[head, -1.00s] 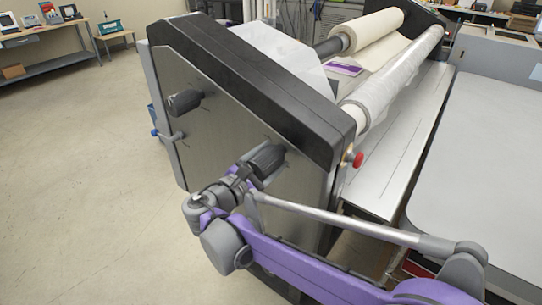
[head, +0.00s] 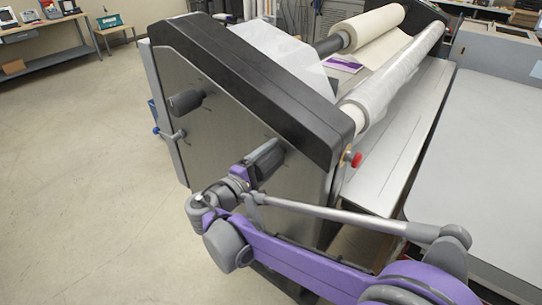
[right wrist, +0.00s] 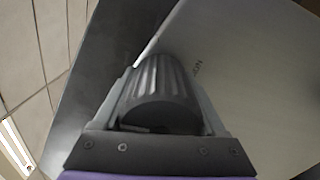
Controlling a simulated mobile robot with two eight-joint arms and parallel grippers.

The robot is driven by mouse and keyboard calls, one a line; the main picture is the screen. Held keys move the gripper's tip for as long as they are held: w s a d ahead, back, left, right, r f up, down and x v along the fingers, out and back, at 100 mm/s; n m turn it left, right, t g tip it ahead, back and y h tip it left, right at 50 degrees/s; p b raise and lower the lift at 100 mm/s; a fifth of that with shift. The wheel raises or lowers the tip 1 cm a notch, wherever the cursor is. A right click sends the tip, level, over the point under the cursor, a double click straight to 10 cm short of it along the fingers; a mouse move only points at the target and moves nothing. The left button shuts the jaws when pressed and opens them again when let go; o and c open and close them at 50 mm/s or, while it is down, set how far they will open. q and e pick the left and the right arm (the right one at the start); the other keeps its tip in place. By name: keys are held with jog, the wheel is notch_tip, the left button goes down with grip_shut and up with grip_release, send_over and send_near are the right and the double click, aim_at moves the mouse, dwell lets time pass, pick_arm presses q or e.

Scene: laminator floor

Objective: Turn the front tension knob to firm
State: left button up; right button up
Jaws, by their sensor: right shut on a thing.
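The front tension knob (head: 270,165) is a dark grey, ribbed cylinder sticking out of the laminator's metal side panel (head: 215,135), at the end nearer me. My right gripper (head: 264,158) is shut on it, one finger on each side. In the right wrist view the knob (right wrist: 158,92) sits between the two grey fingers, its ribs pointing away towards the panel. Part of a printed word ending in "ON" shows beside it. The knob's pointer and most of its markings are hidden or too small to read. My left gripper is not in view.
A second dark knob (head: 186,101) sits farther left on the panel, above a small lever (head: 172,135). A red button (head: 356,159) is at the panel's right edge. Film rolls (head: 400,75) lie behind the black top cover. The floor at left is clear.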

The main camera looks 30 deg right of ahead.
jog(key=shift+m, duration=0.3)
jog(key=o, duration=1.3)
jog(key=b+v, duration=0.1)
jog(key=v, duration=1)
jog(key=shift+f, duration=0.1)
